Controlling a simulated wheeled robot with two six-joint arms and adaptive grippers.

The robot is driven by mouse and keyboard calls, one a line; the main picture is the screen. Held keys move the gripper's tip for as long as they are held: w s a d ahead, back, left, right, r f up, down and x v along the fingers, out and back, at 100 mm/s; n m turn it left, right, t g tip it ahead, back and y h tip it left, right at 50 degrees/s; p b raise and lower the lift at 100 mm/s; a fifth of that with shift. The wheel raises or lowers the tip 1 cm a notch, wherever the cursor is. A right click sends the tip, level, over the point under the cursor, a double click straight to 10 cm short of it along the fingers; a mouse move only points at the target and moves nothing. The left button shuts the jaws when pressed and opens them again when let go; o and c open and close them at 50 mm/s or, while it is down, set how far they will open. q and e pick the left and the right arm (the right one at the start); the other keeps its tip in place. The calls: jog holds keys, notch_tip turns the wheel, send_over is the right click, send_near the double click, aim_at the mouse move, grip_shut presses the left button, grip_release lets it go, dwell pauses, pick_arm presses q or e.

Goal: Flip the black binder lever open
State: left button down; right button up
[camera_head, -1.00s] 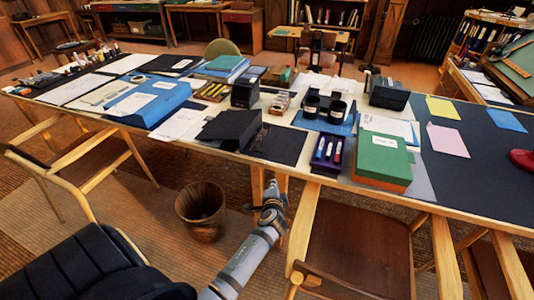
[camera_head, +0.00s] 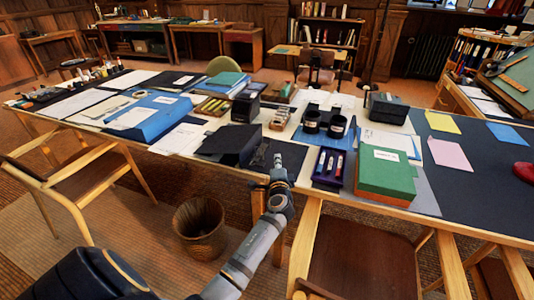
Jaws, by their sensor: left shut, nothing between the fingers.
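The black binder (camera_head: 228,146) lies near the front edge of the long table, left of the picture's middle, with its thicker side to the right. Its lever is too small to make out. My left gripper (camera_head: 277,160) is at the table's front edge, to the right of the binder and apart from it. Its fingers are shut and empty, pointing away over the table. My right gripper is not in view.
A purple tray with several small labelled items (camera_head: 330,164) and a green box (camera_head: 386,174) stand to the right of the gripper. A blue binder (camera_head: 148,114) lies to the left. A wicker bin (camera_head: 200,228) and chairs stand before the table.

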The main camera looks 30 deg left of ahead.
pick_arm(q)
jog(key=x, duration=0.4)
jog(key=a, duration=0.3)
jog(key=shift+s+a+f+p, duration=0.1)
jog(key=shift+a+f+p, duration=0.1)
jog(key=shift+p, duration=0.1)
jog(key=shift+s+a, duration=0.2)
jog(key=shift+a, duration=0.1)
jog(key=shift+a+f, duration=0.1)
jog(key=shift+f, duration=0.05)
